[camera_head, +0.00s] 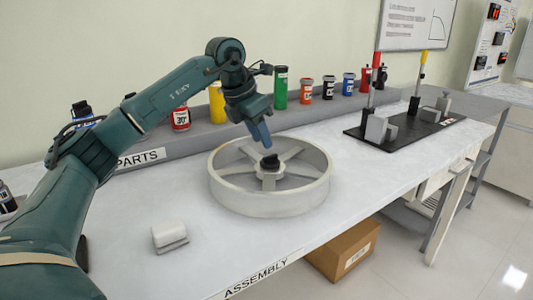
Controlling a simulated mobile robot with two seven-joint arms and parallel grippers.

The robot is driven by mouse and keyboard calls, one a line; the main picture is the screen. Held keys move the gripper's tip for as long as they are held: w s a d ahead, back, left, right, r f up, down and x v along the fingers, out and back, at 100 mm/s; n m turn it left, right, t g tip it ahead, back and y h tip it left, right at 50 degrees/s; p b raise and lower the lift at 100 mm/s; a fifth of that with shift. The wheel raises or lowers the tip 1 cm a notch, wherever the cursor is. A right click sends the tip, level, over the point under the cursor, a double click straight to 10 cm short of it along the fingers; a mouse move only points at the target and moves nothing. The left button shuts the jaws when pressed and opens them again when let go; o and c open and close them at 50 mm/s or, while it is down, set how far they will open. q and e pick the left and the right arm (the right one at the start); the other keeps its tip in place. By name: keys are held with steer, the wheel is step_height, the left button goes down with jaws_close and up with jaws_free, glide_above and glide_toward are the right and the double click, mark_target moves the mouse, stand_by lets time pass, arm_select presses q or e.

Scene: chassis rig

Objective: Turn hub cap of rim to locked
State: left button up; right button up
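The rim (225,190) is a pale grey spoked wheel lying flat on the assembly table. The hub cap (270,164) is a small black piece at the rim's centre. My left gripper (266,146) points down just above the hub cap, with its blue-grey fingers close over it. Whether the fingers touch the cap, and whether they are open or shut, I cannot tell at this size. The cap's locked mark is too small to read. My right gripper is not in view.
A parts shelf (200,137) with several coloured cans runs along the back. A black fixture board (425,128) with upright handles stands at the right. A small white block (169,236) lies front left. A cardboard box (343,252) sits below the table.

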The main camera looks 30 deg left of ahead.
mark_target(269, 156)
arm_select(q)
steer(key=x, duration=0.5)
jaws_close()
stand_by(0.3)
